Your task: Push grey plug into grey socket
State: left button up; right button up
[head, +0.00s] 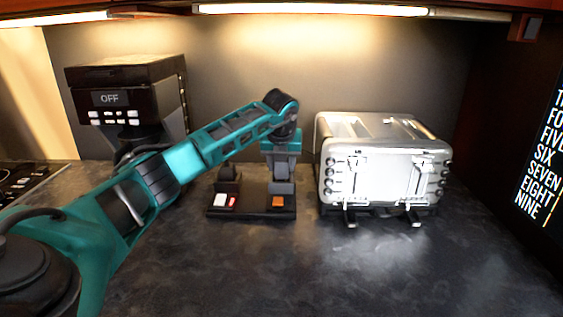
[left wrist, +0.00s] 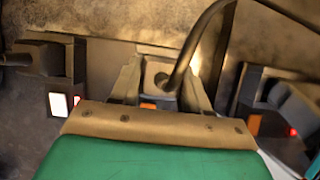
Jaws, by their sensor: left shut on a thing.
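My left gripper (head: 282,180) is above the right half of a low dark socket base (head: 252,212). In the left wrist view its two fingers (left wrist: 160,88) are shut on the grey plug (left wrist: 157,74), which has a dark cable running up from it. An orange square (head: 278,201) shows on the base in front of the gripper; it also shows in the left wrist view (left wrist: 148,105). The grey socket under the plug is hidden by the gripper, and I cannot tell how deep the plug sits. My right gripper is not in view.
A second dark plug (head: 228,180) stands on the base's left half, beside a white and a red square. A silver toaster oven (head: 385,172) stands close on the right, a black coffee machine (head: 130,97) at the left. The front counter (head: 300,270) is clear.

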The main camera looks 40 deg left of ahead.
pick_arm(q)
jog(key=shift+f+b, duration=0.45)
jog(key=shift+f, duration=0.4)
jog(key=o, duration=1.1)
jog(key=shift+s, duration=0.1)
jog(key=shift+o, duration=0.2)
jog(key=shift+d+f, duration=0.1)
jog(key=shift+d, duration=0.1)
jog(key=v, duration=1.3)
jog(key=shift+a, duration=0.3)
jog(key=shift+s, duration=0.1)
